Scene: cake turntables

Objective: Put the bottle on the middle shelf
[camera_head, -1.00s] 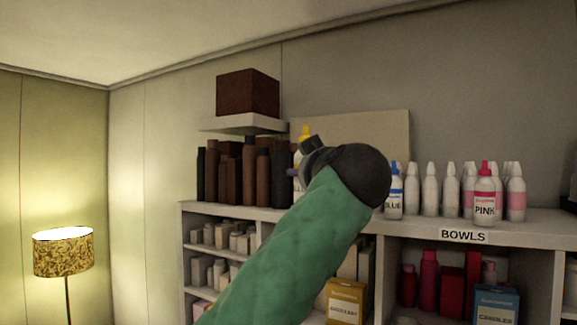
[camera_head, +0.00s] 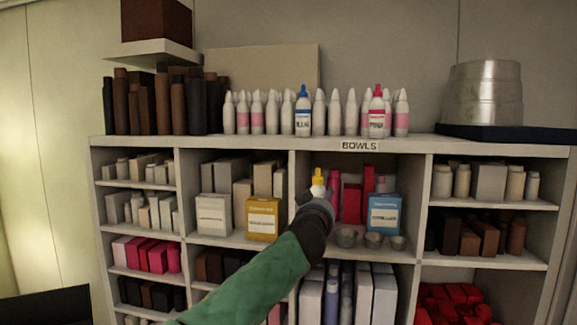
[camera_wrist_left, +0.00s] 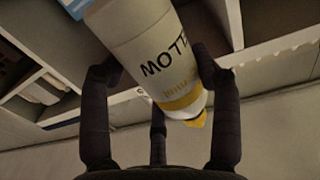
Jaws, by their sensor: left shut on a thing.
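The bottle (camera_wrist_left: 150,50) is white with black lettering and a yellow cap. My left gripper (camera_wrist_left: 155,80) is shut around it in the left wrist view. In the head view only the bottle's yellow top (camera_head: 318,181) and a bit of white show above my dark left gripper (camera_head: 316,203); the rest is hidden behind it. The gripper is at the height of the middle compartment under the BOWLS label, near the left divider. Whether the bottle touches the shelf board (camera_head: 400,254) I cannot tell. My right gripper is not in view.
Small bowls (camera_head: 373,240), a blue box (camera_head: 384,215) and red containers (camera_head: 351,203) stand in this compartment. A yellow box (camera_head: 262,219) stands left of the divider. White bottles, a blue-capped bottle (camera_head: 303,112) and a red-capped bottle (camera_head: 377,112) line the top.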

